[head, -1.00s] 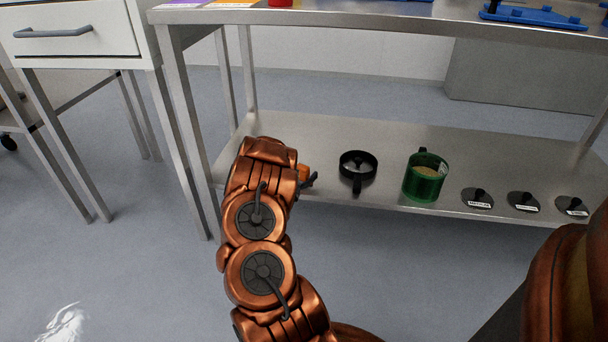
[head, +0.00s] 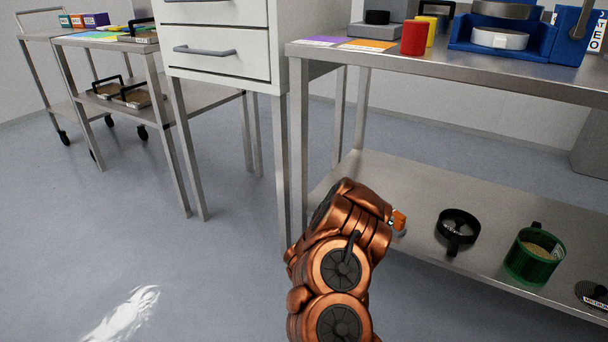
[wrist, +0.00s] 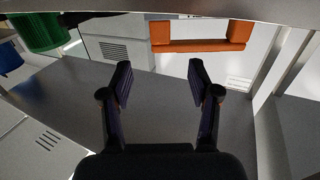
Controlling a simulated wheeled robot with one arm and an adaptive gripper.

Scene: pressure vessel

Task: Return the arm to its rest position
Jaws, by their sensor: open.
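My arm, with copper-coloured links, reaches up from the bottom of the head view, in front of the lower shelf of the steel bench. In the head view its end is mostly hidden behind the links. In the wrist view my gripper (wrist: 160,85) shows two dark fingers spread apart with nothing between them. An orange handle-shaped part (wrist: 200,45) is beyond the fingertips in the wrist view, apart from them. A small orange piece (head: 399,220) also shows just right of the arm's end in the head view.
The lower shelf (head: 390,180) holds a black ring-shaped holder (head: 458,228), a green cup (head: 533,258) and a dark labelled disc (head: 592,296). A white drawer cabinet (head: 225,70) stands left of the bench. The floor (head: 215,255) at lower left is clear.

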